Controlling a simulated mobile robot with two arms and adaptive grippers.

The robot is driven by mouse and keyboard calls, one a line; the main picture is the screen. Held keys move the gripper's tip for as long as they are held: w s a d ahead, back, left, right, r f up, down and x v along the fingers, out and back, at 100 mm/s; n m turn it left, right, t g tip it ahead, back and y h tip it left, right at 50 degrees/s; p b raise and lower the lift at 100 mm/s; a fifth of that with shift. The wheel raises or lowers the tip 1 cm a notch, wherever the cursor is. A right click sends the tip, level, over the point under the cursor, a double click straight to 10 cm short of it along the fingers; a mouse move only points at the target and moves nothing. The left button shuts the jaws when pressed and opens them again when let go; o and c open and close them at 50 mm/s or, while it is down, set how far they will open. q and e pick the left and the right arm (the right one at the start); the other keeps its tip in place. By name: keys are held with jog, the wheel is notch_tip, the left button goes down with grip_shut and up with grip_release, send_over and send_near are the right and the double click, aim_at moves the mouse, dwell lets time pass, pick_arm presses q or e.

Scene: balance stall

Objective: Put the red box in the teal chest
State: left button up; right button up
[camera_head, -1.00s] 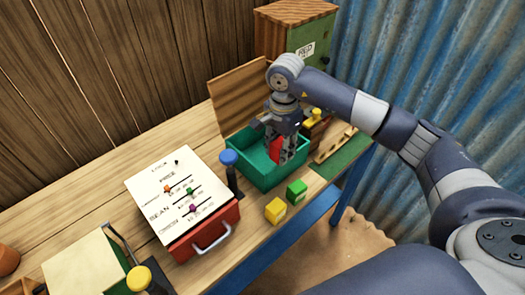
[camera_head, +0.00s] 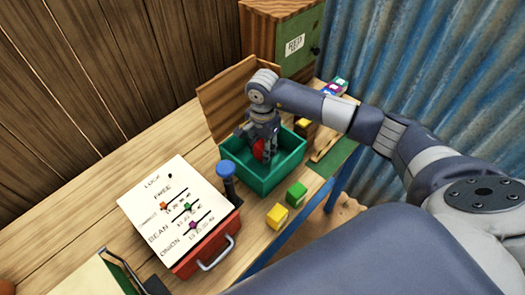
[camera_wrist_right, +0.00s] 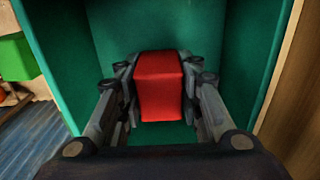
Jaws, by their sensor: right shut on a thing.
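The teal chest (camera_head: 279,180) stands open on the table, its wooden lid (camera_head: 222,105) raised at the back. My right gripper (camera_head: 263,158) reaches down into the chest. It is shut on the red box (camera_head: 259,150), which is partly hidden by the fingers in the head view. In the right wrist view the red box (camera_wrist_right: 159,85) sits between the two fingers, with teal chest walls (camera_wrist_right: 245,60) around it. Whether the box touches the chest floor I cannot tell. My left gripper is not in view.
A green cube (camera_head: 296,194) and a yellow cube (camera_head: 277,216) lie in front of the chest. A blue-knobbed lever (camera_head: 226,170) and a red drawer box (camera_head: 208,248) with a white slider panel stand to the left. A wooden cabinet (camera_head: 272,40) stands behind.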

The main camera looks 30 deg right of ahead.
notch_tip(320, 180, down, 3)
jog(key=shift+r+p, duration=0.2)
jog(key=shift+p, duration=0.1)
jog(key=shift+f, duration=0.15)
jog(key=o, duration=1.1)
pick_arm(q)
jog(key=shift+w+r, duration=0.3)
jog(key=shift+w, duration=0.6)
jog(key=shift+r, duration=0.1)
pick_arm(e)
jog(key=shift+r, duration=0.3)
notch_tip(320, 180, up, 11)
jog(key=b, duration=0.4)
jog(key=shift+r, duration=0.1)
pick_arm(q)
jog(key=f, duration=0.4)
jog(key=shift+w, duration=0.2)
pick_arm(e)
jog(key=shift+r, duration=0.3)
